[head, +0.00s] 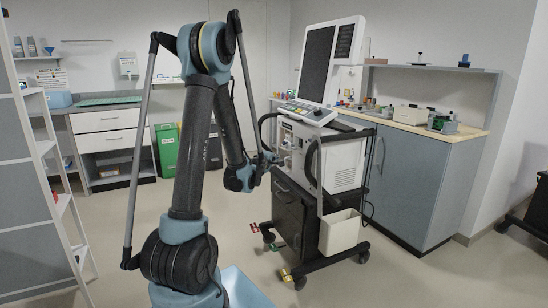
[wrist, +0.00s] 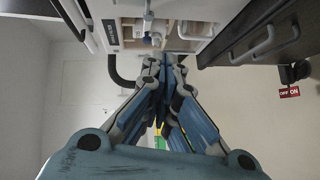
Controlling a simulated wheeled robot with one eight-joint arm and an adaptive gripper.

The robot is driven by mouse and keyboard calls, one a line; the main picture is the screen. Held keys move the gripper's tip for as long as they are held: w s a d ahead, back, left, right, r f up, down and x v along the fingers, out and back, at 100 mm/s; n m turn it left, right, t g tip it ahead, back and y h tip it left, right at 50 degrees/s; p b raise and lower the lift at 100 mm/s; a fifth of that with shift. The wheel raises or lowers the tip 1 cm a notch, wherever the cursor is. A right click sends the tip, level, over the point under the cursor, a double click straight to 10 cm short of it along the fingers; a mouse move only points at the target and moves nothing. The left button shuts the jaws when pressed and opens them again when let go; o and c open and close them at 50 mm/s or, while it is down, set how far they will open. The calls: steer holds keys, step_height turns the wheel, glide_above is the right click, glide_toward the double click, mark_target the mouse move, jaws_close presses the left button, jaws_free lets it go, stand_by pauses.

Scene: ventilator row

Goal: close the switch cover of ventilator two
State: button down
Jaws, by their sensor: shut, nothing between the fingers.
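A ventilator (head: 320,155) with a tilted screen stands on a wheeled cart in the middle of the head view. My gripper (head: 274,158) is at the front side of its white housing. In the wrist view my gripper (wrist: 163,62) is shut and empty, its fingertips close to fittings on the white front panel (wrist: 185,12). I cannot tell whether they touch it. I cannot make out the switch cover or whether it is open. No ventilator number is readable.
Dark cart drawers (head: 288,212) sit below the housing, with handles showing in the wrist view (wrist: 262,42). A white bin (head: 339,231) is on the cart's side. A cabinet (head: 425,180) stands behind; the front floor is clear.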

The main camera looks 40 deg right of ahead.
steer(key=shift+s+a, duration=0.2)
steer(key=shift+a, duration=0.15)
steer(key=c, duration=2)
jaws_free()
steer(key=shift+a, duration=0.2)
steer(key=shift+o, duration=1.2)
steer(key=shift+w+a+f, duration=0.1)
steer(key=shift+w+f, duration=0.05)
steer(key=shift+f, duration=0.15)
steer(key=m+g+h, duration=0.3)
steer(key=m+g, duration=0.2)
steer(key=g, duration=0.4)
glide_toward(293, 149)
steer(key=d, duration=0.5)
steer(key=d+f, duration=0.1)
steer(key=d, duration=0.2)
steer(key=shift+d, duration=0.3)
jaws_close()
